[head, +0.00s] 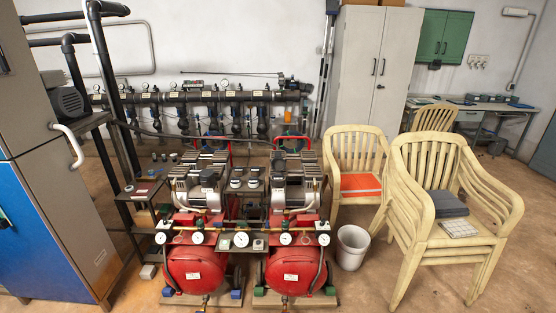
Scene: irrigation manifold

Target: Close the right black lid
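The black irrigation manifold pipe (215,96) runs along the back wall, with several gauges on top and several black valve bodies hanging below it. Dark fittings (293,87) stand at its right end. I cannot pick out a black lid for certain, nor tell whether one is open or shut. Neither of my grippers is in view.
Two red compressors (195,268) (291,268) stand in front of the manifold. A white bucket (352,247) and stacked beige chairs (437,200) are at the right. A blue and grey cabinet (50,225) fills the left. Bare floor lies front right.

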